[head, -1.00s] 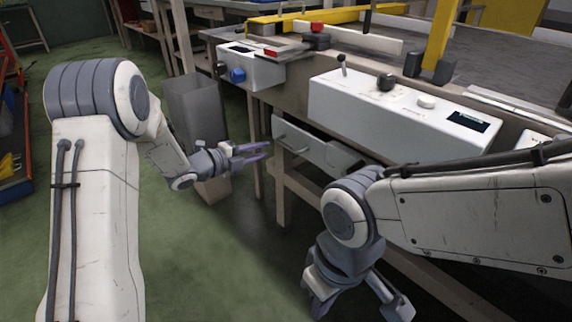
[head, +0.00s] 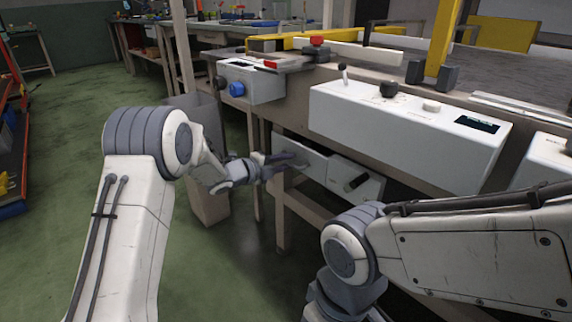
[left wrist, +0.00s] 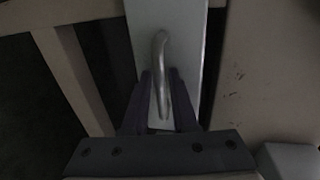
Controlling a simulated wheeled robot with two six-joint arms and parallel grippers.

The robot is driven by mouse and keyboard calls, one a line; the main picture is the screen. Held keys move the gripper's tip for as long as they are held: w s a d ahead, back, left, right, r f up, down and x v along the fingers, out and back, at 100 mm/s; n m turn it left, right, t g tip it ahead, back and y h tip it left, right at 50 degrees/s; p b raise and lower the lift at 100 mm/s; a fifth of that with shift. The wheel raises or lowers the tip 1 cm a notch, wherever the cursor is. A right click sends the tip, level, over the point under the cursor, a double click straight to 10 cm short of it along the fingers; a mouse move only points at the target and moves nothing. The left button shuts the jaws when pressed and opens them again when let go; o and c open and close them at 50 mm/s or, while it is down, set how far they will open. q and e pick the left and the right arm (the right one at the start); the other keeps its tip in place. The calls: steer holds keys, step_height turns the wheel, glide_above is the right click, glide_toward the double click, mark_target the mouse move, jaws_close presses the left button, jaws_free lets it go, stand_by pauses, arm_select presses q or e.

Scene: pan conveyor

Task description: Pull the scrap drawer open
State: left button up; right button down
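The scrap drawer (head: 312,162) has a light grey front under the conveyor's edge, in the middle of the head view. It looks pushed in. Its metal bar handle (left wrist: 160,75) stands upright in the left wrist view, in the middle of the pale front. My left gripper (head: 292,163) is at the drawer front, with its purple fingers reaching to the handle. In the left wrist view the fingers (left wrist: 161,92) lie on either side of the handle's lower part, apart, with a gap showing. My right gripper (head: 342,298) is cut off by the bottom edge; its fingertips are hidden.
A grey bin (head: 208,205) stands left of the drawer, behind my left forearm. A white control box (head: 405,135) with knobs sits above the drawer. A panel with a black knob (head: 357,183) is right of it. Green floor (head: 235,265) is clear in front.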

arm_select(q)
steer(key=shift+c, duration=0.4)
jaws_close()
stand_by(1.0)
